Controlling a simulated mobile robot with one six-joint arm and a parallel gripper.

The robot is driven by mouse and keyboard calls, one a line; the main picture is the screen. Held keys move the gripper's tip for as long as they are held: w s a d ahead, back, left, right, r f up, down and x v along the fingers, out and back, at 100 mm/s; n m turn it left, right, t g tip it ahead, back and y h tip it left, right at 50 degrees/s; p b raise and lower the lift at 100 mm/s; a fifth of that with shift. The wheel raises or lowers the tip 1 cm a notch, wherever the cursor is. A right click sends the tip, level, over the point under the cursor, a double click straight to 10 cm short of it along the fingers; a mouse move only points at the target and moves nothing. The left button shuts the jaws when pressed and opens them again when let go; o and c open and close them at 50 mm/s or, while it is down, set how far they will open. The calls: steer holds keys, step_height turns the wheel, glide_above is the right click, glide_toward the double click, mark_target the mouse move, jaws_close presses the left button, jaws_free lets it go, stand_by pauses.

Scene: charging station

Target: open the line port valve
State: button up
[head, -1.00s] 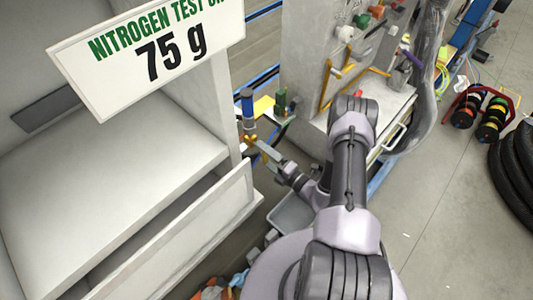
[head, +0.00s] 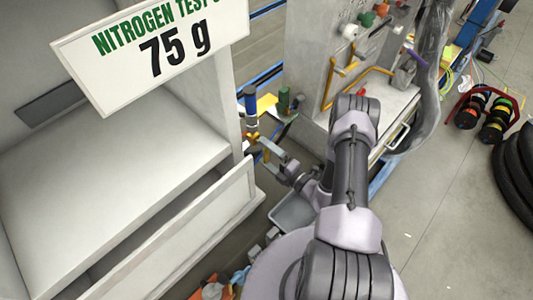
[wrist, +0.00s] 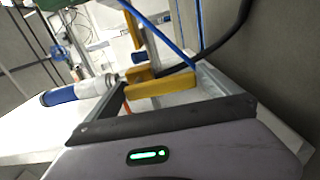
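A valve with a yellow lever (wrist: 160,87) and a brass-coloured body (wrist: 138,74) sits at the end of a blue-and-white cylinder (wrist: 75,90) in the wrist view. The cylinder also shows upright in the head view (head: 251,103), with yellow parts below it. My gripper (wrist: 157,80) is open, its grey fingers apart on either side of the lever. Whether either finger touches the lever is unclear. In the head view my gripper (head: 269,149) is just below and right of the valve, small and partly hidden by my arm.
A white cabinet (head: 110,165) with a sign (head: 150,45) stands close on the left. A grey panel (head: 310,65) with yellow pipes and knobs is behind my arm. A green cylinder (head: 284,99) stands beside the valve. Open floor (head: 440,230) lies to the right.

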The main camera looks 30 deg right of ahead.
steer(key=p+v, duration=0.4)
steer(key=v, duration=1.3)
steer(key=shift+s, duration=0.2)
